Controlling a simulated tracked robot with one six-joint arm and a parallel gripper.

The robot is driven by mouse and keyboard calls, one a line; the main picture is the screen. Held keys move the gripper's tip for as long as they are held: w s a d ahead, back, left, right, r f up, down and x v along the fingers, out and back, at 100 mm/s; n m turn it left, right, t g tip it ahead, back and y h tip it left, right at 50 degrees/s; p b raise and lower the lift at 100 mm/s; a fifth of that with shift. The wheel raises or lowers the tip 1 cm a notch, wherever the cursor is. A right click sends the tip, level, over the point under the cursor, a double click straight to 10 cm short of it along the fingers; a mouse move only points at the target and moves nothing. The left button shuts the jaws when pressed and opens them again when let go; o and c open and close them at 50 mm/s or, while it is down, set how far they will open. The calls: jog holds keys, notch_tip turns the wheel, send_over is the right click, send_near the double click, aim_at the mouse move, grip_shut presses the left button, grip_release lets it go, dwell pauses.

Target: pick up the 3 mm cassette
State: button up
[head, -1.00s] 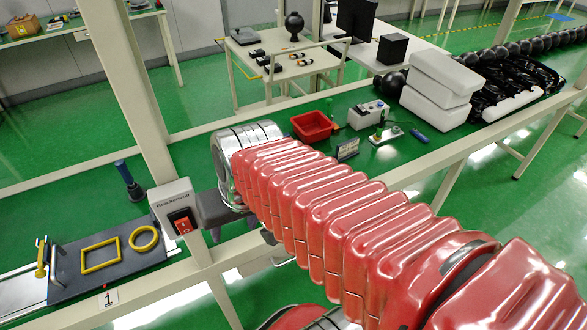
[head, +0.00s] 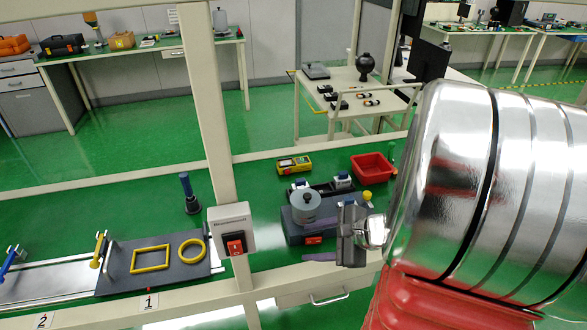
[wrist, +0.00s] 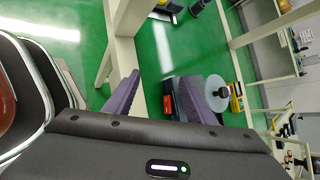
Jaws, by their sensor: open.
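I cannot pick out a cassette marked 3 mm in either view; no such label is readable. My gripper (head: 306,242) points left in the head view, near a dark blue-grey machine (head: 293,232) with a grey round disc (head: 305,203) on top. In the wrist view my gripper (wrist: 157,76) is also open, and the grey disc (wrist: 215,92) shows just beyond the right finger.
A white post with a red switch box (head: 233,232) stands left of my gripper. Behind are a yellow device (head: 294,165) and a red bin (head: 372,165). A cart (head: 318,117) holds small dark items. A dark plate (head: 120,277) carries yellow frames at left.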

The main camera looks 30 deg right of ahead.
jog(key=w+d+f+m+t+h, duration=0.1)
jog(key=d+m+t+h, duration=0.15)
jog(key=d+m, duration=0.45)
jog(key=m+t+h, duration=0.1)
jog(key=m+h, duration=0.5)
jog(key=m, duration=0.3)
send_near(350, 202)
jog(key=s+r, duration=0.1)
jog(key=s, duration=0.1)
jog(key=shift+s+a+r, duration=0.1)
jog(key=shift+a+r, duration=0.1)
jog(key=shift+a, duration=0.15)
jog(key=shift+y, duration=0.25)
jog(key=x, duration=0.7)
jog(key=shift+x, duration=0.8)
jog(key=shift+x, duration=2.65)
jog(key=shift+s+d, duration=0.1)
jog(key=shift+d, duration=0.05)
